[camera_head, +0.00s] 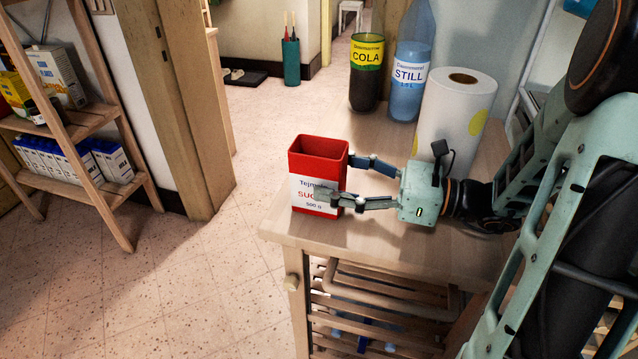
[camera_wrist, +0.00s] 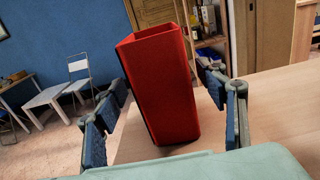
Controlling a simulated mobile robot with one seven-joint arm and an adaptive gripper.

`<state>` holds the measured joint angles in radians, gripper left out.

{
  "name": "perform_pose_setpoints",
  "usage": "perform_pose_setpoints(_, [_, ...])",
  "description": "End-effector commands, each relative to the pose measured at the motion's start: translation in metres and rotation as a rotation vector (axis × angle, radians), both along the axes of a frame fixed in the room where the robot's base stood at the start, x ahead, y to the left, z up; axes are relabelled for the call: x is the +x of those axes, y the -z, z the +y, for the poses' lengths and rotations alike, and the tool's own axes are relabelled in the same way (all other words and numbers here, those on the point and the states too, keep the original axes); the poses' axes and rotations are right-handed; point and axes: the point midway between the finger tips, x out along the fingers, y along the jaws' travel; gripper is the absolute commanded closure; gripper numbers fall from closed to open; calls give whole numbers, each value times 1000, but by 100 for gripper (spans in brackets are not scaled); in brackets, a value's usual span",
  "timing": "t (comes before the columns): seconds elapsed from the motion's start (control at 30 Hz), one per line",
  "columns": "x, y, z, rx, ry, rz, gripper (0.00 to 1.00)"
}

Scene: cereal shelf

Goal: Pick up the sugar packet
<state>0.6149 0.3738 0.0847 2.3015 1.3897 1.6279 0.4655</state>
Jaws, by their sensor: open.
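The sugar packet (camera_head: 318,168) is a red, open-topped box with a white label. It stands upright near the left front corner of the wooden table (camera_head: 400,236). My gripper (camera_head: 335,180) reaches it from the right, with one finger in front of the packet and the other at its far right side. In the wrist view the packet (camera_wrist: 162,88) stands between the two open fingers of my gripper (camera_wrist: 165,118), with a visible gap on the right. Contact on the left side cannot be told.
A cola bottle (camera_head: 366,72), a water bottle (camera_head: 410,62) and a paper towel roll (camera_head: 452,120) stand at the back of the table. A wooden shelf (camera_head: 75,125) with boxes is at the left. The floor between is clear.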

Motion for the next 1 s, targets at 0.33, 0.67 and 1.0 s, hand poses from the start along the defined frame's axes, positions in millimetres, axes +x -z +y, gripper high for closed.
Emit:
perform_pose_setpoints(0.33, [13, 2, 30, 0, 0, 0, 35])
perform_pose_setpoints(0.67, [13, 2, 29, 0, 0, 0, 55])
perform_pose_setpoints(1.0, [13, 2, 29, 0, 0, 0, 92])
